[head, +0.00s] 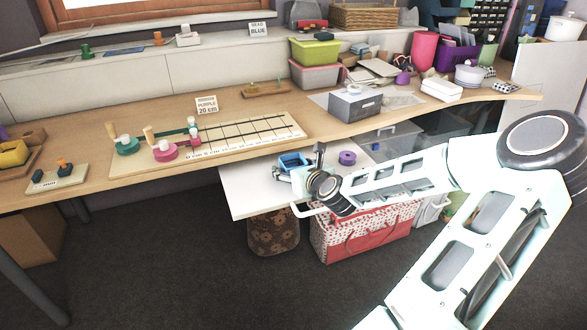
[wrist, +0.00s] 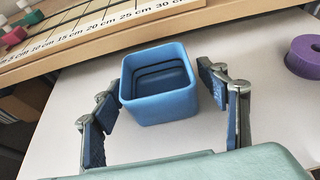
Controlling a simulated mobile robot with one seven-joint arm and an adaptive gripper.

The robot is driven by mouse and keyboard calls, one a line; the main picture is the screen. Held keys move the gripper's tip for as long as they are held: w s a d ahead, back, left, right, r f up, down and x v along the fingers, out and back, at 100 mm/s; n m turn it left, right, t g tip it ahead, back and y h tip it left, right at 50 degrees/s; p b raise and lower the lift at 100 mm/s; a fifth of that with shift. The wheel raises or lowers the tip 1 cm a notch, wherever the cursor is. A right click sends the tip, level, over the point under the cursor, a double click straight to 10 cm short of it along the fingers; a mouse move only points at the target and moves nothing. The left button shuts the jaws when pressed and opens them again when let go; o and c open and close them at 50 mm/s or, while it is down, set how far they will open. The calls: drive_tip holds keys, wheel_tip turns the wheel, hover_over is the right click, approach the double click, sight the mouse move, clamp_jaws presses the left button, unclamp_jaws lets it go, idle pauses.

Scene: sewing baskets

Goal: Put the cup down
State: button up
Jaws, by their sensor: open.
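The cup is a blue, square, open-topped container (wrist: 160,112). In the wrist view it stands upright on the white pull-out shelf (wrist: 60,145) and looks empty. The cup also shows in the head view (head: 293,160), on the shelf below the wooden desk. My gripper (wrist: 162,92) is open, with one blue-padded finger on each side of the cup. The right finger's tip is close to the cup's wall; whether either finger touches it I cannot tell. In the head view my gripper (head: 300,174) is low over the shelf and partly covers the space in front of the cup.
A purple tape roll (head: 347,158) lies on the shelf, right of the cup. The wooden desk edge (head: 225,155) runs behind, with a measuring board (head: 245,137) on it. A patterned red bag (head: 365,235) stands below. The shelf's left part is clear.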

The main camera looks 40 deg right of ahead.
drive_tip(key=p+v, duration=0.4)
drive_tip(key=v, duration=0.5)
drive_tip(key=shift+s+r, duration=0.2)
drive_tip(key=shift+r, duration=0.1)
drive_tip(key=p+v, duration=0.2)
drive_tip(key=p, duration=0.2)
drive_tip(key=shift+s+f, duration=0.1)
drive_tip(key=shift+s, duration=0.15)
drive_tip(key=shift+a, duration=0.1)
